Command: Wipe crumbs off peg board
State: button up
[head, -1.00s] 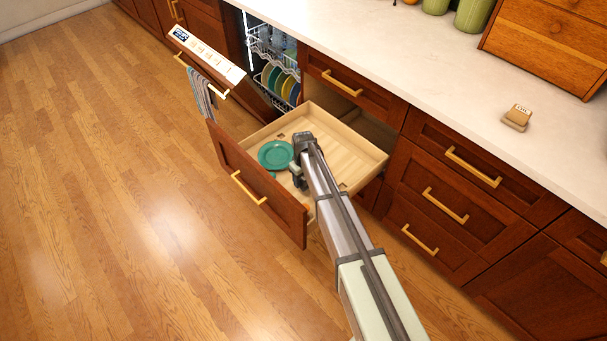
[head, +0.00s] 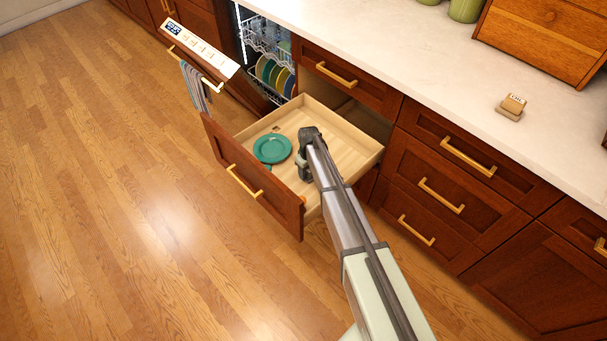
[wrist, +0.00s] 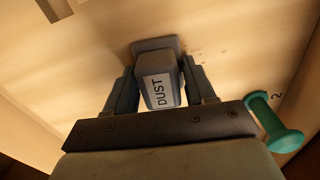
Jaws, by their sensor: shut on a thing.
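My gripper (wrist: 160,85) is shut on a grey duster block (wrist: 162,88) with a white label reading "DUST". The duster's flat grey pad is at or very near the pale wooden peg board (wrist: 100,70) in the open drawer; contact is not clear. A few small brown crumbs (wrist: 196,51) show on the wood just beyond the duster to the right. A teal peg (wrist: 272,122) stands at the right of the wrist view beside a "2" mark. In the head view, my gripper (head: 303,172) is low inside the drawer and the duster is hidden.
A teal plate (head: 272,149) is in the drawer, left of my gripper. The drawer front (head: 250,182) and pale side walls (head: 345,130) surround it. The open dishwasher door (head: 205,50) with a hanging striped towel (head: 194,86) is to the left.

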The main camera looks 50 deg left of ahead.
aim_at(298, 183)
jog(key=shift+s, duration=2.4)
jog(key=shift+a, duration=0.3)
jog(key=shift+w, duration=2.3)
jog(key=shift+s+d, duration=0.15)
jog(key=shift+s, duration=2.3)
notch_tip(298, 183, up, 8)
jog(key=shift+w, duration=0.1)
